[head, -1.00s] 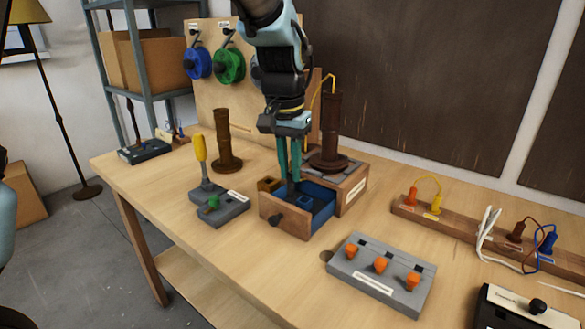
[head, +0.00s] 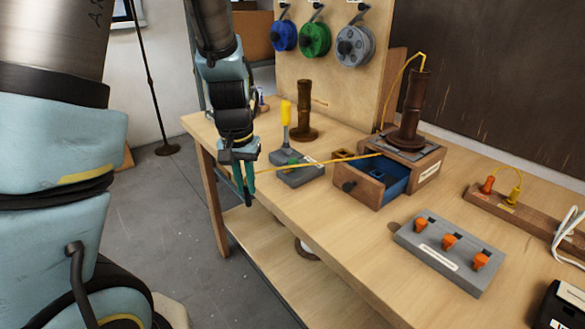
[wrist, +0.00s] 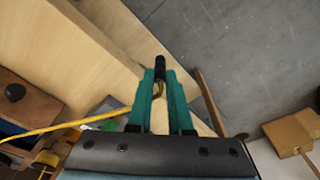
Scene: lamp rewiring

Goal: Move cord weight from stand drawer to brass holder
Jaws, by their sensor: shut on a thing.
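My gripper (head: 247,195) hangs off the left end of the workbench. Its teal fingers are shut on a small dark piece, seemingly the cord weight (wrist: 160,66), which shows between the fingertips in the wrist view. A yellow cord (head: 310,164) runs from the gripper to the stand drawer (head: 357,186). The drawer is pulled open, with a blue interior. The drawer is part of a wooden stand (head: 430,163) carrying a dark brass-brown column (head: 413,108). A similar column (head: 304,110) stands alone behind the grey block; I cannot tell whether it is the brass holder.
A grey panel with orange knobs (head: 448,250) lies at the front right. Spools (head: 354,46) hang on a board behind. The workbench (head: 330,225) has bare top in front.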

